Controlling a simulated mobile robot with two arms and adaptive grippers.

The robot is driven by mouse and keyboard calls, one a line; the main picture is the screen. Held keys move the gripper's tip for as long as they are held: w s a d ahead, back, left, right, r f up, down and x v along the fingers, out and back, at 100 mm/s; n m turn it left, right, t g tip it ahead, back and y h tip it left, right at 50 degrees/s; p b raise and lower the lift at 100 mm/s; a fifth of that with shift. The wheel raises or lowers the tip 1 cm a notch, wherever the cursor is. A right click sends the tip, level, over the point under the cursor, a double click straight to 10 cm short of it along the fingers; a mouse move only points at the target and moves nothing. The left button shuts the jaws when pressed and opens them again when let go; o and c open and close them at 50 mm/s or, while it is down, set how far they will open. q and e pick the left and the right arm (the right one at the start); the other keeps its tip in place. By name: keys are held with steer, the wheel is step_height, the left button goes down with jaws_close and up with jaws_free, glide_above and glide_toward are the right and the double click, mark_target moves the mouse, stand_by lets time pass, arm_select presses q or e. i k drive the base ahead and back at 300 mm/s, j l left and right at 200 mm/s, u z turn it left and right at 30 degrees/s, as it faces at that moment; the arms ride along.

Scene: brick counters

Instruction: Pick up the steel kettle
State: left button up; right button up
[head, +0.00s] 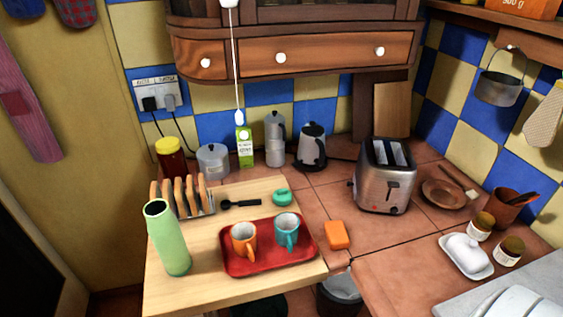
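The steel kettle (310,147) stands upright at the back of the tiled counter, near the tiled wall. It is grey with a dark handle. A tall metal moka-style pot (274,143) stands close on its left, and the toaster is in front of it to the right. Neither of my grippers shows in the head view.
A metal toaster (386,178), an orange sponge-like block (337,234) and a red tray (262,265) with two mugs sit nearer. A green bottle (169,240) stands on the wooden board (200,285). Tiles in front of the kettle look clear.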

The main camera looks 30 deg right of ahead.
mark_target(311, 150)
steer(key=j+z, duration=0.1)
steer(key=z, duration=0.25)
steer(key=i+j+z, duration=0.1)
steer(key=z, duration=0.25)
steer(key=j+z, duration=0.15)
steer(key=z, duration=0.25)
